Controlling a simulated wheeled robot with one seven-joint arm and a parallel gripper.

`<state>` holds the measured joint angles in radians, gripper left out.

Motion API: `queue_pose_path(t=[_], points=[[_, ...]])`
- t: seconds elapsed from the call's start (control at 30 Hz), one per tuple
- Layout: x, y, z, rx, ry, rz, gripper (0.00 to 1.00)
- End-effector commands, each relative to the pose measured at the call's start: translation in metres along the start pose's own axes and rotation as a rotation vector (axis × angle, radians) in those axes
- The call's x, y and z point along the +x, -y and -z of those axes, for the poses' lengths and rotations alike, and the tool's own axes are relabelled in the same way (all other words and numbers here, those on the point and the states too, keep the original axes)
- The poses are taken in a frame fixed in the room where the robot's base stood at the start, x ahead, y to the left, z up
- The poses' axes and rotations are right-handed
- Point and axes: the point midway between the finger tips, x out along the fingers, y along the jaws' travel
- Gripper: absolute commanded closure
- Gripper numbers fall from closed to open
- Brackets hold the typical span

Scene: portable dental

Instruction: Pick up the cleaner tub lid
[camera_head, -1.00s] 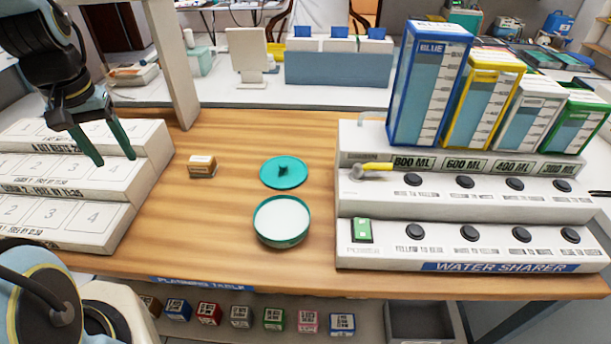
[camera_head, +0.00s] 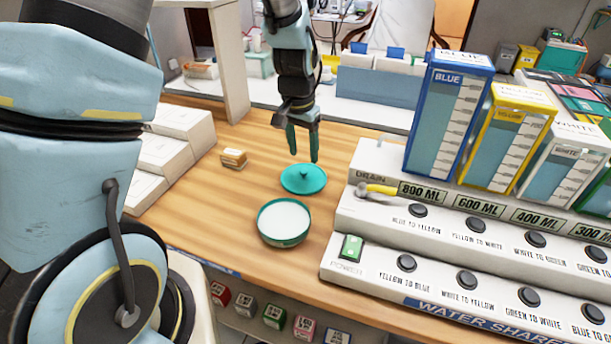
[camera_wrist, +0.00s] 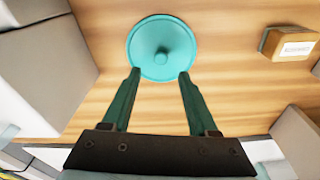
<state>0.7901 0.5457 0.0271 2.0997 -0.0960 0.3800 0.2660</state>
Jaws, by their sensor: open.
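The cleaner tub lid (camera_head: 303,180) is a teal disc with a small knob, lying flat on the wooden table. In the wrist view the lid (camera_wrist: 162,47) is at the top centre, its knob in line with the gap between my fingers. My gripper (camera_head: 303,158) is open and empty, pointing down just above and behind the lid. In the wrist view my gripper (camera_wrist: 160,75) has its fingertips overlapping the lid's near edge. The open teal tub (camera_head: 284,222) with white contents stands just in front of the lid.
The white water sharer (camera_head: 345,215) with tall coloured containers stands right of the lid. A small brown box (camera_head: 233,158) lies to the left. A white stepped rack (camera_head: 165,150) is further left, partly behind my arm. Bare wood (camera_head: 245,195) lies between.

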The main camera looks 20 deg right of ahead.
Motion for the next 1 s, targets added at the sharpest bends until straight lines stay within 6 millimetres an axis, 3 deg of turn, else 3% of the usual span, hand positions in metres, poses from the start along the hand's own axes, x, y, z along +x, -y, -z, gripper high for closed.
queue_pose_path(t=[0.17,0.5,0.8,1.0], points=[[0.011,0.0,-0.002,-0.001,0.003,0.0,0.4],[0.05,0.0,-0.005,-0.001,0.002,-0.001,0.4],[0.055,0.0,-0.005,-0.001,-0.001,0.0,0.4],[0.055,0.0,-0.005,0.0,-0.001,0.0,0.62]])
